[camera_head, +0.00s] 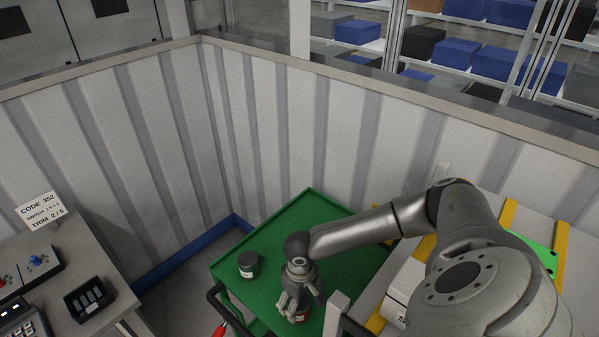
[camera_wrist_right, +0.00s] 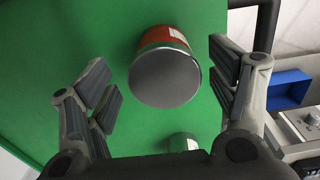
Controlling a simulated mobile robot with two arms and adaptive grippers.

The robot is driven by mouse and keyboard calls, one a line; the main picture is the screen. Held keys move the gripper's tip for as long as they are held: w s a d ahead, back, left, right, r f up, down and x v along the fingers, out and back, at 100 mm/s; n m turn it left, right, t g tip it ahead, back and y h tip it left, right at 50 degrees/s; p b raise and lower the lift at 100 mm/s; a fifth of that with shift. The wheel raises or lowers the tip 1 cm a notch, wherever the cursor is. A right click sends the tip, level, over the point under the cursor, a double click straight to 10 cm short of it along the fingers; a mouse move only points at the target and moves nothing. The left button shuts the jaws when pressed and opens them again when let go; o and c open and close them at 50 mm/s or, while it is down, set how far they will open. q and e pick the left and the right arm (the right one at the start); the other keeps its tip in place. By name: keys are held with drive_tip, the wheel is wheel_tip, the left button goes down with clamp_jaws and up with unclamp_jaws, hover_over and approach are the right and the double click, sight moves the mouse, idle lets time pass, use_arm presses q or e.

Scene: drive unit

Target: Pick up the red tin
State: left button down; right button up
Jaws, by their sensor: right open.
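The red tin (camera_head: 302,316) stands on the green top of a cart (camera_head: 318,205), mostly hidden under my right gripper (camera_head: 298,296) in the head view. In the right wrist view the red tin (camera_wrist_right: 165,76) shows a flat grey end and a red side with a pale label. It lies between the two spread fingers of my right gripper (camera_wrist_right: 160,80), with a gap visible on both sides. The gripper is open and holds nothing. My left gripper is not in view.
A dark tin (camera_head: 248,264) stands left of the gripper on the cart. A desk (camera_head: 70,250) with a code sign (camera_head: 41,210) and control boxes is at the left. Corrugated walls (camera_head: 170,150) close off the back. The cart's far part is clear.

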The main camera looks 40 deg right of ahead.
drive_tip(key=f, duration=0.2)
drive_tip(key=shift+w+a+f+p, duration=0.1)
drive_tip(key=shift+a+f+p, duration=0.1)
drive_tip(key=shift+f+p, duration=0.15)
drive_tip(key=shift+f, duration=0.25)
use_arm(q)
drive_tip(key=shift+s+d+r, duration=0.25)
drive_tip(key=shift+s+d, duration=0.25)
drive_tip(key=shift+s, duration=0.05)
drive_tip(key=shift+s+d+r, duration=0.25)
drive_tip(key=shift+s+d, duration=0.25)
use_arm(e)
drive_tip(key=shift+c, duration=0.3)
drive_tip(key=c, duration=0.9)
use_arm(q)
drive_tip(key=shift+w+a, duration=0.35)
use_arm(e)
drive_tip(key=shift+c, duration=1.3)
drive_tip(key=shift+r, duration=0.1)
